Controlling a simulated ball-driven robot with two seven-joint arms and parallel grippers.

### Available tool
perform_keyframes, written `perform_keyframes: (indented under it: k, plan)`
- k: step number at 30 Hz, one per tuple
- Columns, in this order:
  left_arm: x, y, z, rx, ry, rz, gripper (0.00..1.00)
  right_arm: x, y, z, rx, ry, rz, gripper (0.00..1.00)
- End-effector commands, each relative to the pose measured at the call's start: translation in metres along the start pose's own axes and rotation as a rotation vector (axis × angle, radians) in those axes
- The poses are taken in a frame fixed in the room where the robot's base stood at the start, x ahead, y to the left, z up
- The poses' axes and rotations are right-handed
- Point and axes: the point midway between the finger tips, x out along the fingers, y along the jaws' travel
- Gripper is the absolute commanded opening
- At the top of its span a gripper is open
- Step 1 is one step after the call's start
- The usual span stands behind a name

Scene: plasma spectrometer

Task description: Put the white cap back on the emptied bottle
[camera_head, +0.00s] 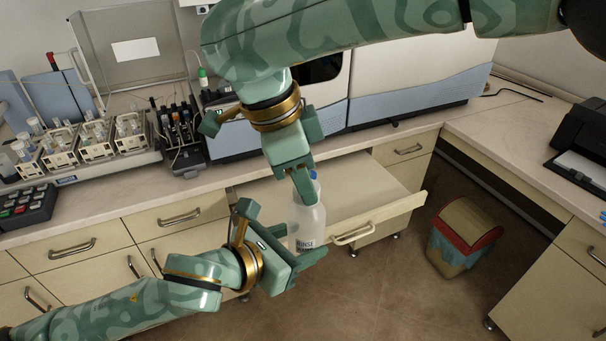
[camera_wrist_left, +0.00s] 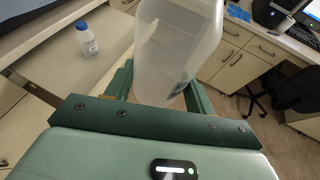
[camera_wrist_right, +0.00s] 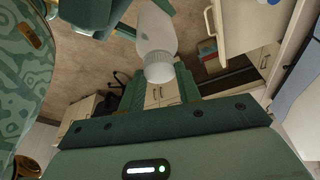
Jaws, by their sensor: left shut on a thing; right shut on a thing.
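My left gripper (camera_head: 294,252) is shut on a translucent white bottle (camera_head: 307,222) with dark lettering near its base. The bottle is roughly upright and held in the air in front of the open drawer. Its large body fills the top of the left wrist view (camera_wrist_left: 178,45). My right gripper (camera_head: 303,187) comes down from above, shut at the top of the bottle. In the right wrist view, the ribbed white cap (camera_wrist_right: 158,70) lies between its fingers, in line with the bottle body. I cannot tell whether the cap is seated on the neck.
A small blue-capped bottle (camera_wrist_left: 87,40) stands on a pale surface in the left wrist view. The open drawer (camera_head: 372,190) juts out below the counter (camera_head: 200,180). Racks of vials (camera_head: 95,140) stand at the left. A bin (camera_head: 464,238) is on the floor at the right.

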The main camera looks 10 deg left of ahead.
Motion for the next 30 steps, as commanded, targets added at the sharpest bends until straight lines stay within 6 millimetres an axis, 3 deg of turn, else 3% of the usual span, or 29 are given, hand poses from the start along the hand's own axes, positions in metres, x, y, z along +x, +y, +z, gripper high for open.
perform_keyframes:
  k: [1, 3, 12, 16, 20, 30]
  plan:
    - [0.0, -0.002, 0.0, 0.001, 0.0, -0.005, 0.0, -0.001, 0.0, 0.001, 0.0, -0.004, -0.002, 0.42]
    - [0.0, -0.002, 0.0, 0.001, 0.0, -0.005, 0.0, -0.001, 0.0, 0.001, -0.001, -0.004, -0.002, 0.55]
    - [0.0, -0.001, 0.0, 0.001, 0.0, -0.003, 0.0, -0.001, 0.0, -0.001, -0.023, -0.002, -0.001, 0.57]
    - [0.0, -0.001, 0.0, 0.0, 0.0, -0.002, 0.0, -0.008, -0.001, -0.009, -0.187, 0.003, 0.001, 0.57]
    - [0.0, -0.001, 0.0, 0.0, 0.0, -0.002, 0.0, -0.019, -0.002, -0.021, -0.547, 0.009, 0.004, 0.57]
    - [0.0, -0.001, 0.0, 0.0, 0.0, -0.002, 0.0, -0.033, 0.004, -0.011, -1.748, -0.074, -0.052, 0.57]
